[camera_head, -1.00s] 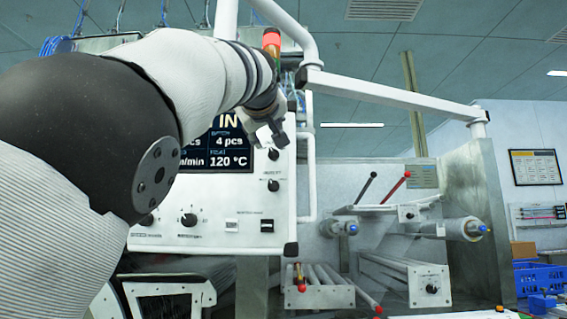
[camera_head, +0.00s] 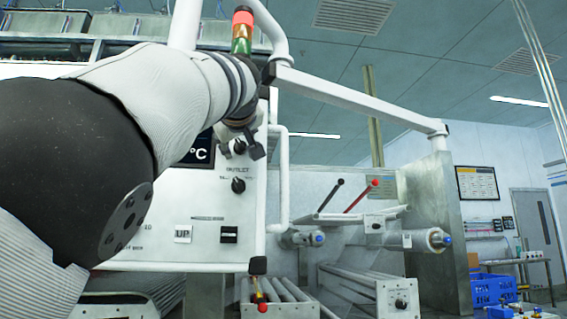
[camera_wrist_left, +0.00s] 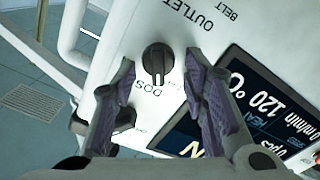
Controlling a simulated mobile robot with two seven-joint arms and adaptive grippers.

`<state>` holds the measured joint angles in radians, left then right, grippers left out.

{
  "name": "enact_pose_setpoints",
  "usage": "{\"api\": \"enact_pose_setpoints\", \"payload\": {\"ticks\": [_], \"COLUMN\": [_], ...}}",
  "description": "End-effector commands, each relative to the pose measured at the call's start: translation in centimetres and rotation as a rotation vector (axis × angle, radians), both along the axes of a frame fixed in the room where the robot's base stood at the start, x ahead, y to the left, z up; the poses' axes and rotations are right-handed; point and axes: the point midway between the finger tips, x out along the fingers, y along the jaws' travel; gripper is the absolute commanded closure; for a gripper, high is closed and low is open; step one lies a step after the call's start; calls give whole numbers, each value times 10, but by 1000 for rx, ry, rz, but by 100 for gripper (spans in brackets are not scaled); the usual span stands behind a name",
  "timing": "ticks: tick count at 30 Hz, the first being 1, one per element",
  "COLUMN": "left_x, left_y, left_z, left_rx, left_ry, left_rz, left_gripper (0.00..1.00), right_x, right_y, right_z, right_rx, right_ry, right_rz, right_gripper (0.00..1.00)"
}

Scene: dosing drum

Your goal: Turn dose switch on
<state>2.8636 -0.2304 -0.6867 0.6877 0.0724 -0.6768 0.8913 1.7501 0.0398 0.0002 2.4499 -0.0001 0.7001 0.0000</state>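The dose switch is a round black knob (camera_wrist_left: 157,62) on the white control panel (camera_wrist_left: 135,30). In the left wrist view, part of a label starting "DOS" is beside it, and its ridge runs roughly up and down the picture. My left gripper (camera_wrist_left: 159,66) is open, one finger on each side of the knob, with gaps showing. In the head view my left gripper (camera_head: 242,143) is at the panel's upper right, partly hiding the dose switch. My right gripper is not in view.
The outlet belt knob (camera_head: 238,185) is just below. A display (camera_wrist_left: 255,105) is close beside the gripper. A white tubular frame (camera_head: 281,180) runs along the panel's right edge. A signal lamp (camera_head: 242,30) stands above. Film rollers (camera_head: 428,238) are at the right.

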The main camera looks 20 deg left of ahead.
Motion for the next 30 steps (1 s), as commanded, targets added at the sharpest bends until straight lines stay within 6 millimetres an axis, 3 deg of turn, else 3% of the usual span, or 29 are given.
{"api": "enact_pose_setpoints", "payload": {"ticks": [11,16,30], "left_x": [0,0,1], "left_y": [-2,-1,-2], "left_z": [0,0,1], "left_rx": [0,0,90], "left_ry": [0,0,54], "left_rz": [0,0,-1], "left_gripper": [62,100,100], "right_x": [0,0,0], "right_y": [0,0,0], "right_z": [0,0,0], "right_rx": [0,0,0], "right_ry": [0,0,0], "right_rz": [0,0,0], "right_gripper": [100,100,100]}}
